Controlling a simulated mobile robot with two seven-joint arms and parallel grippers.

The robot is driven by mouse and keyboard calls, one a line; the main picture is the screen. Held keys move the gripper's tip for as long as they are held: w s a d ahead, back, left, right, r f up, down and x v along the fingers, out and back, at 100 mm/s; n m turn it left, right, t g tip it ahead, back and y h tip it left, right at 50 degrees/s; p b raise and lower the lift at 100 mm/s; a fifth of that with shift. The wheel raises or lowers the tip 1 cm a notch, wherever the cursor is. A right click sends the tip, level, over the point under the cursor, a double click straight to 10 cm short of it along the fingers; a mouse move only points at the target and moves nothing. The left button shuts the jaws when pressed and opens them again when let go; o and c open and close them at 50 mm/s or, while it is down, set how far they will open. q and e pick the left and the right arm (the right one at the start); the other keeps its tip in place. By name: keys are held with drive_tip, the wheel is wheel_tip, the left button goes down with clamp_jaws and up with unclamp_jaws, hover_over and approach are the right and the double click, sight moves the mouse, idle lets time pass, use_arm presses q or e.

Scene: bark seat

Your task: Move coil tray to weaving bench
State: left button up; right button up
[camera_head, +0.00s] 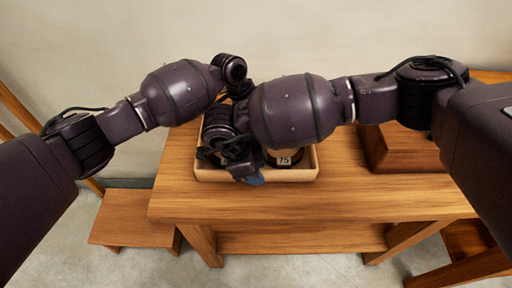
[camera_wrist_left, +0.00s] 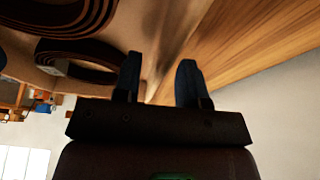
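The coil tray (camera_head: 300,175) is a shallow light-wood box on a wooden table, largely hidden by my arms in the head view. It holds dark coils and a tag reading 75 (camera_head: 284,161). In the left wrist view, dark wound coils (camera_wrist_left: 80,52) lie at the upper left. My left gripper (camera_wrist_left: 158,82) shows two blue fingertips spread apart near the tray's light wooden wall; contact is unclear. In the head view it is hidden at the tray's far side. My right gripper (camera_head: 252,178) is at the tray's front-left wall, mostly covered by its wrist; its finger gap is hidden.
A brown wooden block or box (camera_head: 395,148) stands to the right. A low wooden bench (camera_head: 130,215) stands at the lower left. The wall is close behind.

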use_arm(q)
drive_tip(key=shift+d+f, duration=0.1)
drive_tip(key=shift+f, duration=0.1)
use_arm(e)
drive_tip(key=shift+d+f, duration=0.1)
drive_tip(key=shift+f, duration=0.15)
use_arm(q)
clamp_jaws()
use_arm(e)
clamp_jaws()
